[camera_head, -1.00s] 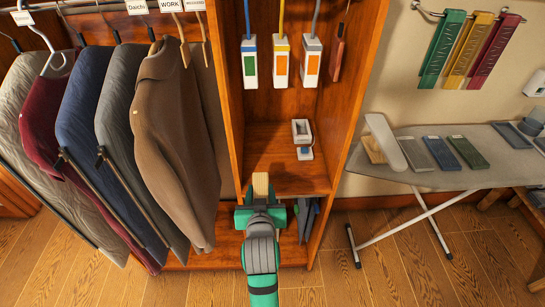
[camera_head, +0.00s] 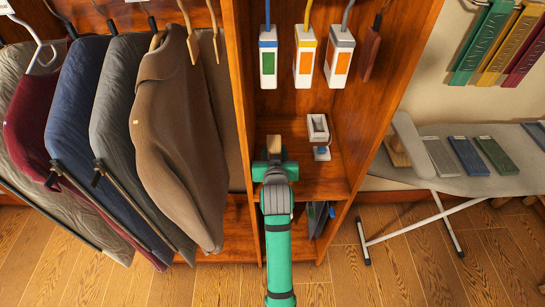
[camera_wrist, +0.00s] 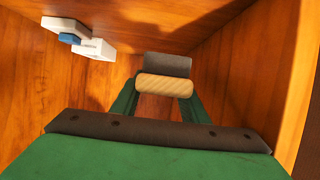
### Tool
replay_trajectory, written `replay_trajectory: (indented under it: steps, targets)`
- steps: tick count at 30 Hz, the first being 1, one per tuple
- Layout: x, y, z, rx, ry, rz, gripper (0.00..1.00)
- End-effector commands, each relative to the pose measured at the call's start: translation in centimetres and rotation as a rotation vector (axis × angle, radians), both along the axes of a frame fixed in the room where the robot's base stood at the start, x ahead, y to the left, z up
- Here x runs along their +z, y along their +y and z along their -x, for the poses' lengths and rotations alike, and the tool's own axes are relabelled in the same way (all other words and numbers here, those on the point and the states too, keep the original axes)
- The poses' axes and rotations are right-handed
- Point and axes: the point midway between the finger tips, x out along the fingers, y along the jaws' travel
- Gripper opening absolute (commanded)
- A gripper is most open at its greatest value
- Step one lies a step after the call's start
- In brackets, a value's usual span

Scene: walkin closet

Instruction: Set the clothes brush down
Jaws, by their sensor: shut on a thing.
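The clothes brush shows a tan wooden top (camera_head: 273,146) in the head view, held inside the wooden cabinet compartment above its shelf (camera_head: 318,188). In the wrist view the brush (camera_wrist: 165,86) has a tan wooden body with a dark part behind it. My green gripper (camera_head: 275,160) is shut on the brush, with one finger on each side. The shelf surface under the brush is mostly hidden by my gripper, and I cannot tell whether the brush touches it.
A white holder (camera_head: 318,128) and a small white-and-blue item (camera_head: 321,153) stand on the shelf to the right. White tagged tools (camera_head: 304,58) hang above. The cabinet's left side panel (camera_head: 243,110) is close to my gripper. Hanging clothes (camera_head: 180,130) fill the left; an ironing board (camera_head: 455,180) stands right.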

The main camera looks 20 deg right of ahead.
Motion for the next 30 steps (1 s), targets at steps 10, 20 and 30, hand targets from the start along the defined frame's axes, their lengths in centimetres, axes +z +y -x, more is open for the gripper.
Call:
replay_trajectory:
  steps: [10, 20, 30]
  targets:
    - [-3.2, -0.5, 0.2, -0.009, 0.000, -0.001, 0.15]
    - [-5.4, -0.2, -0.1, -0.001, -0.004, 0.001, 0.15]
    - [-5.7, 0.0, -0.2, 0.001, -0.002, 0.000, 0.52]
